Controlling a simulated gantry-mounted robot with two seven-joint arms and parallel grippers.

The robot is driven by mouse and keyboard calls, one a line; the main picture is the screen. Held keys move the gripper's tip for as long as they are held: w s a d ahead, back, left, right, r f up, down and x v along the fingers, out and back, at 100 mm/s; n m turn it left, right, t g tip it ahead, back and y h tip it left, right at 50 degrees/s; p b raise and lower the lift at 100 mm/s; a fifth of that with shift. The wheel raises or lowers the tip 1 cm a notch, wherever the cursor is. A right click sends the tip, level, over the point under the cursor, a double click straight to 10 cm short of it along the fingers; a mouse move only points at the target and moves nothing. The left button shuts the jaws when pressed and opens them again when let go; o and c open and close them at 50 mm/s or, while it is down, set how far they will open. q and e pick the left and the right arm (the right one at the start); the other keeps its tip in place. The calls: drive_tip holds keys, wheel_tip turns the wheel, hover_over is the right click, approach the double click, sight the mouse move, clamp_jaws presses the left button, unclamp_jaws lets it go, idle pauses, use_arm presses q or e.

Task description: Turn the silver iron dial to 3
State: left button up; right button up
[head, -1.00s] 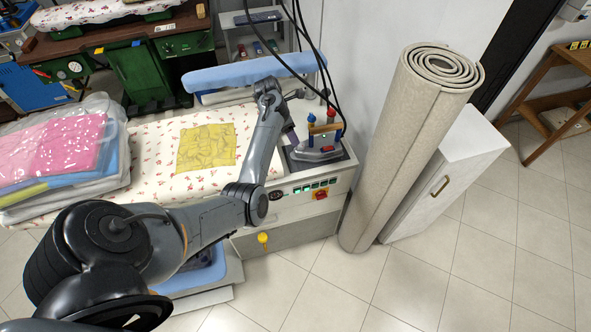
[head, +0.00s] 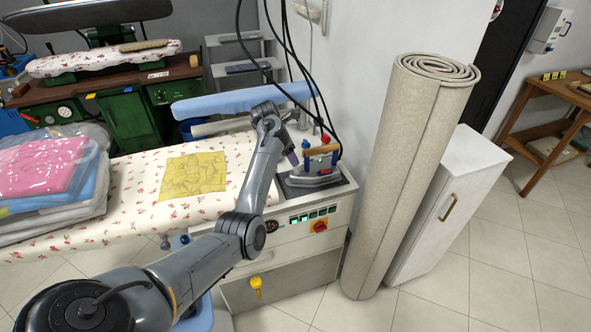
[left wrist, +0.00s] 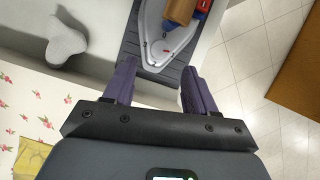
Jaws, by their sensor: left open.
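The silver iron (head: 318,181) rests on a dark pad at the right end of the ironing table. It has a wooden handle (head: 321,150) and blue and red fittings on top. In the left wrist view its silver body (left wrist: 150,35) lies just beyond the fingers, partly cut off by the top edge. I cannot make out the dial or its numbers. My left gripper (left wrist: 158,80) is open and empty, its purple fingers spread on the near side of the iron. In the head view the left gripper (head: 292,152) is just left of the iron. My right gripper is not in view.
Black cables (head: 291,45) hang down to the iron. A rolled carpet (head: 405,180) and white cabinet (head: 440,205) stand at right. A yellow cloth (head: 193,176) and bagged clothes (head: 45,170) lie on the table. A red switch (head: 319,226) is on the table front.

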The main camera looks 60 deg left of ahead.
sight(296, 168)
use_arm(q)
drive_tip(key=b+x, duration=0.1)
drive_tip(key=x, duration=0.5)
drive_tip(key=shift+w+f+b, duration=0.15)
drive_tip(key=shift+f+b, duration=0.15)
drive_tip(key=shift+f, duration=0.1)
drive_tip(key=c, duration=1)
drive_tip(key=shift+r+m+p, duration=0.25)
drive_tip(key=shift+m+p, duration=0.35)
drive_tip(key=shift+p, duration=0.15)
drive_tip(key=shift+c, duration=0.2)
drive_tip(key=shift+a+m+h+p, duration=0.1)
drive_tip(key=shift+m+h+p, duration=0.3)
drive_tip(key=shift+m+p, duration=0.25)
drive_tip(key=shift+f+m+h, duration=0.1)
drive_tip(key=shift+m+h, duration=0.3)
drive_tip(key=shift+m, duration=0.55)
drive_tip(key=shift+a+f+m+g+h+b, duration=0.1)
drive_tip(key=shift+f+m+g+h+b, duration=0.15)
drive_tip(key=shift+m+g+b, duration=0.4)
drive_tip(key=m+h+b, duration=0.1)
drive_tip(key=m+b, duration=0.2)
drive_tip(key=b, duration=0.2)
drive_tip(key=shift+f, duration=0.1)
drive_tip(key=shift+r+m+g+b, duration=0.25)
drive_tip(key=shift+m+b, duration=0.2)
drive_tip(key=shift+b, duration=0.25)
